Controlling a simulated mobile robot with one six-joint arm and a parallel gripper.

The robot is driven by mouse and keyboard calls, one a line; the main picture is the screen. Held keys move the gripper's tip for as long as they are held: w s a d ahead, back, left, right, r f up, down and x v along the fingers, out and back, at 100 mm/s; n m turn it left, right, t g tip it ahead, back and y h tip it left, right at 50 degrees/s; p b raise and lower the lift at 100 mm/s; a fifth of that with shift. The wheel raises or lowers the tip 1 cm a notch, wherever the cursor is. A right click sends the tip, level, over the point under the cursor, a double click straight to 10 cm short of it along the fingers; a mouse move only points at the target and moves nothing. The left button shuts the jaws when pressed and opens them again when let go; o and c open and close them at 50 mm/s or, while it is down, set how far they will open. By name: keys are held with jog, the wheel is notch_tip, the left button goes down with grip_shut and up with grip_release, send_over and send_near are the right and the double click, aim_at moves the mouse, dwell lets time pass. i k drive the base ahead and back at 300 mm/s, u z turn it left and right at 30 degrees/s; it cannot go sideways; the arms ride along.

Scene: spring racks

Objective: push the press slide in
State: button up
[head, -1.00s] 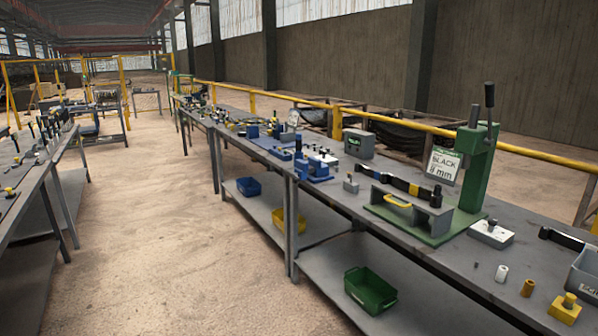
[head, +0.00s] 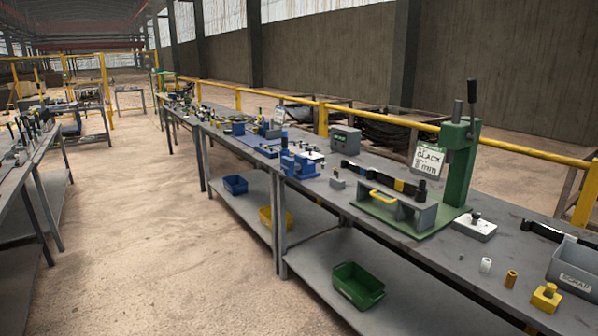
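A green press (head: 461,165) stands upright on the grey workbench at the right of the head view, with a black lever at its top. I cannot tell how far in this block sits. A black bar with a yellow band (head: 380,180) lies behind it. My gripper is not in view.
Blue fixtures (head: 298,164) and a grey box (head: 345,141) stand further along the bench. A grey bin (head: 574,268) and a yellow block (head: 546,296) are at the near right. A green bin (head: 357,286) sits on the lower shelf. The aisle floor (head: 150,240) is clear.

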aim_at(390, 203)
jog(key=u, duration=0.05)
jog(key=k, duration=0.65)
jog(key=u, duration=0.45)
jog(key=i, duration=1.6)
jog(key=u, duration=0.15)
